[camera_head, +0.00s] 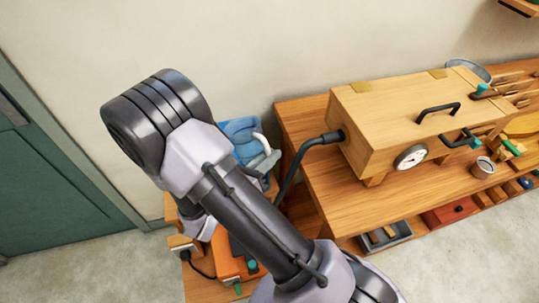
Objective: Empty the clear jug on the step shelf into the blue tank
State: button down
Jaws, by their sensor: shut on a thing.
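A blue tank-like thing (240,132) shows just past my arm, near the wall and left of the long bench. A white curved handle (261,143) is at its right side, and a grey part (264,162) sits just below that. I cannot tell what the grey part belongs to. My own arm crosses the lower left middle and covers much of this area. My gripper is hidden behind the arm, along with whatever it holds. I cannot make out the clear jug or the step shelf.
A wooden box (390,105) with a dial (411,157) stands on the wooden bench (330,190). A black hose (293,165) runs down from it. A metal cup (483,167) and several tools are at the right. Open floor (450,265) lies in front. A green door (50,180) is at left.

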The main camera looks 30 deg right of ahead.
aim_at(264, 138)
jog(key=shift+w+r+n+p, duration=0.1)
jog(key=shift+r+n+p, duration=0.5)
jog(key=shift+r+p, duration=0.9)
dwell(0.3)
jog(key=shift+w+a+r+n+g+p, duration=0.1)
jog(key=shift+w+r+n+g+p, duration=0.15)
jog(key=shift+r+n+p, duration=0.85)
jog(key=shift+w+a+r+m+g+p, duration=0.15)
jog(key=shift+w+r+p, duration=0.25)
jog(key=shift+p, duration=1.55)
jog(key=shift+w+a+r+n+g+p, duration=0.1)
jog(key=shift+w+r+n+g+p, duration=0.15)
jog(key=shift+r+n+p, duration=0.9)
jog(key=shift+w+a+r+n+g+y+p, duration=0.1)
jog(key=shift+w+r+n+p, duration=0.35)
jog(key=shift+p, duration=0.7)
jog(key=shift+w+r+g+y+p, duration=0.1)
jog(key=shift+r+p, duration=0.5)
jog(key=shift+p, duration=0.5)
jog(key=shift+w+a+r+n+g+y+p, duration=0.1)
jog(key=shift+w+r+n+p, duration=0.35)
jog(key=shift+p, duration=0.7)
